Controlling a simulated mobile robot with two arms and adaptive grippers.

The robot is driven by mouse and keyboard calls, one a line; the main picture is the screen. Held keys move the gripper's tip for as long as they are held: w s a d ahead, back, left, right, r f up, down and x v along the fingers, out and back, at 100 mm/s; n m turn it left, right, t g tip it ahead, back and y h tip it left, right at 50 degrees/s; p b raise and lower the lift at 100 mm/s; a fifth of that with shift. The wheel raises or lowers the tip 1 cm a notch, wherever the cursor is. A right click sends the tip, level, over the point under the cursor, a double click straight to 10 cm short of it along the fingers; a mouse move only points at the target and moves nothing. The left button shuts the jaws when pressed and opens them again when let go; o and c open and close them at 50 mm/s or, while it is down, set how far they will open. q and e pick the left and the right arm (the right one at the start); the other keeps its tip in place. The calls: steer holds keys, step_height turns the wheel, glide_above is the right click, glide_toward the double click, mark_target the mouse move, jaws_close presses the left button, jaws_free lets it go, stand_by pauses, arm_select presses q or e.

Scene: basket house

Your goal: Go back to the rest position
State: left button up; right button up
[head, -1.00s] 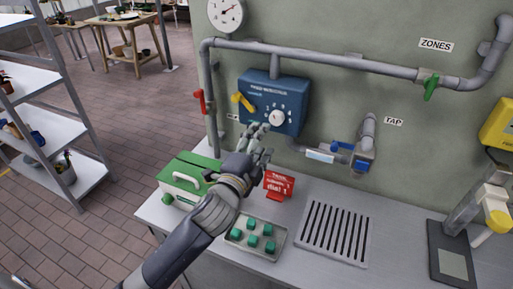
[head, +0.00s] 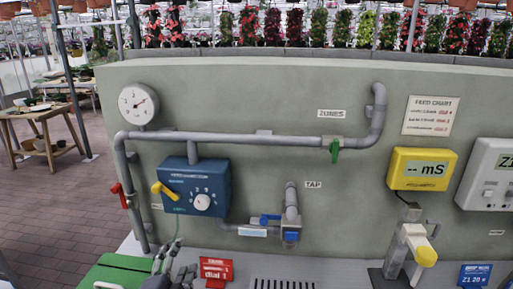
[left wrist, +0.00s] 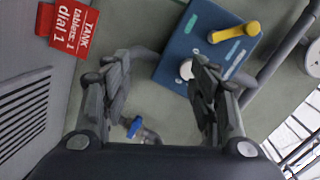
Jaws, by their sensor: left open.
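My left gripper (head: 168,268) shows at the bottom edge of the head view, below the blue dial box (head: 195,187) on the wall. In the left wrist view my left gripper (left wrist: 158,95) has its two fingers spread apart with nothing held between them. Beyond the fingers, the blue box (left wrist: 190,45) shows with its yellow lever (left wrist: 234,32) and white knob (left wrist: 186,69). The gripper is apart from the box. My right gripper is in neither view.
A red sign (head: 216,272) stands close to the right of the gripper, on the bench. A green case (head: 115,272) is to its left. A grey slotted grate (head: 283,284) lies further right. Pipes (head: 250,136) and a tap (head: 291,234) run along the wall.

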arm_select(q)
steer(key=s+d+f+n+g, duration=0.1)
steer(key=s+f+n+g, duration=0.5)
steer(key=s+f, duration=0.6)
steer(key=s+f+n+g, duration=0.5)
steer(key=s+f+g, duration=0.15)
steer(key=s, duration=0.85)
step_height(320, 180, down, 31)
steer(key=s+g+b, duration=0.1)
steer(key=s+b, duration=0.1)
steer(key=s, duration=0.1)
steer(key=s+a+f+g+b, duration=0.1)
steer(key=s+a+f+b, duration=0.1)
steer(key=s+f, duration=1.4)
steer(key=shift+a+f+h, duration=0.25)
steer(key=shift+a+h, duration=0.05)
steer(key=shift+a, duration=0.15)
steer(key=shift+g, duration=0.25)
